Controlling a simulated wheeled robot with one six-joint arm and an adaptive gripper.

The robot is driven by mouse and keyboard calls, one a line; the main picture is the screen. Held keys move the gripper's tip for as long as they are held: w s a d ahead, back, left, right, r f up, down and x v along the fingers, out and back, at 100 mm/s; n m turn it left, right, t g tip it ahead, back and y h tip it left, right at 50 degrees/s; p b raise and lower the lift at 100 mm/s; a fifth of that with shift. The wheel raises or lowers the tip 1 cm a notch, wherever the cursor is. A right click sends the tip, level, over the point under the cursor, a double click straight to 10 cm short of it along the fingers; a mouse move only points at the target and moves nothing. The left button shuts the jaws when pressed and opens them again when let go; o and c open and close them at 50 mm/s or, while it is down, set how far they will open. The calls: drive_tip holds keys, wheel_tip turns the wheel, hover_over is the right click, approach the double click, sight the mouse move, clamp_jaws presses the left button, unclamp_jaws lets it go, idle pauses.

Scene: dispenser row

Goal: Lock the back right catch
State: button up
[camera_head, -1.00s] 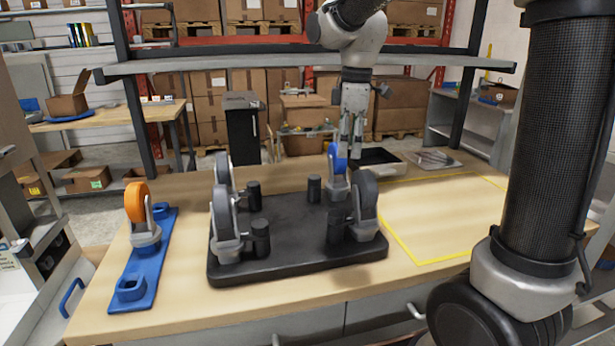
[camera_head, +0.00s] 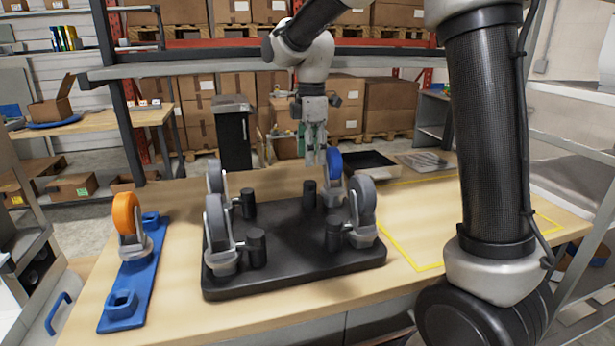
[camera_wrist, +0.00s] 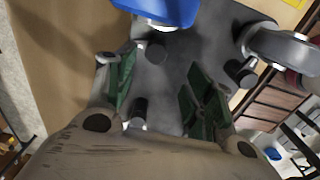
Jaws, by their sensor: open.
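A black base plate (camera_head: 290,262) on the bench carries grey-wheeled casters and one blue-wheeled caster (camera_head: 333,175) at its back right. A short black cylindrical catch (camera_head: 309,194) stands upright just left of the blue caster. I cannot tell whether it is locked. My gripper (camera_head: 316,157) hangs pointing down above the plate's back right, near the blue caster and above this catch, apart from it. In the wrist view my gripper (camera_wrist: 160,95) is open and empty, with green-lined fingers. There the blue wheel (camera_wrist: 165,10) shows at the top, with a black catch (camera_wrist: 152,52) below it.
Other black catches stand at the front right (camera_head: 333,233), front left (camera_head: 256,247) and back left (camera_head: 248,203). A blue holder (camera_head: 140,285) with an orange caster (camera_head: 126,214) lies at the left. A black tray (camera_head: 370,163) is behind. The yellow-outlined area (camera_head: 430,215) is clear.

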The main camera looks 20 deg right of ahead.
sight(310, 182)
drive_tip(key=shift+w+f, duration=0.2)
drive_tip(key=shift+w, duration=0.1)
wheel_tip(310, 182, down, 8)
drive_tip(key=shift+r, duration=0.15)
drive_tip(key=c, duration=1)
